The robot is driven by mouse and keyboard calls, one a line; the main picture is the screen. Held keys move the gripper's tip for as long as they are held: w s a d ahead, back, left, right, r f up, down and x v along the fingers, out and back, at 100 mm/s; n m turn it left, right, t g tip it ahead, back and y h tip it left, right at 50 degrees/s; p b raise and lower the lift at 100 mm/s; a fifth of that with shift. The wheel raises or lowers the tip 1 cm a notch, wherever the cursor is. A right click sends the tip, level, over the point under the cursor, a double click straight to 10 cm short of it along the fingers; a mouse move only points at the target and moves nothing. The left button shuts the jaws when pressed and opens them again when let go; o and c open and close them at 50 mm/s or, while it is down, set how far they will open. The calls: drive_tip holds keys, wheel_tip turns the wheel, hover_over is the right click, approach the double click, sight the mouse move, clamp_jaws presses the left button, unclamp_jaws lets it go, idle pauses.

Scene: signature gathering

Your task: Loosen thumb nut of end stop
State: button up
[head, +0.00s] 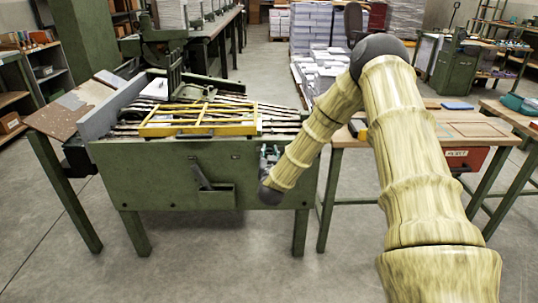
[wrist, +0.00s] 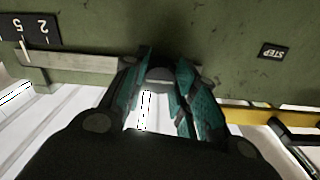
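My gripper (wrist: 165,68) has teal fingers, one on each side of a dark grey rounded knob in the wrist view. This knob (wrist: 160,74) looks like the thumb nut and fills most of the gap between the fingertips. I cannot tell whether the fingers press on it. A flat grey metal bar (wrist: 85,62) runs along the green panel behind it; the end stop's body is mostly hidden by the fingers. In the head view my gripper (head: 268,158) is small, at the right front of the green machine (head: 150,180), and the knob cannot be made out.
A black scale plate (wrist: 30,31) and a STEP label (wrist: 273,51) are on the green panel. A yellow frame (head: 200,129) lies on top of the machine. A wooden workbench (head: 470,128) stands close on the right. The floor in front is clear.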

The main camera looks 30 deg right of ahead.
drive_tip(key=shift+n+p, duration=0.3)
drive_tip(key=shift+p, duration=0.15)
drive_tip(key=shift+r+n+p, duration=0.15)
drive_tip(key=shift+n+p, duration=0.7)
drive_tip(key=shift+n, duration=0.15)
drive_tip(key=n+p, duration=0.3)
drive_tip(key=n, duration=0.3)
drive_tip(key=n+p, duration=0.1)
drive_tip(key=n, duration=0.3)
drive_tip(key=shift+a+f, duration=0.1)
drive_tip(key=shift+f, duration=0.1)
drive_tip(key=shift+n, duration=2.6)
drive_tip(key=o, duration=1.1)
drive_tip(key=shift+c, duration=0.2)
drive_tip(key=shift+s, duration=0.1)
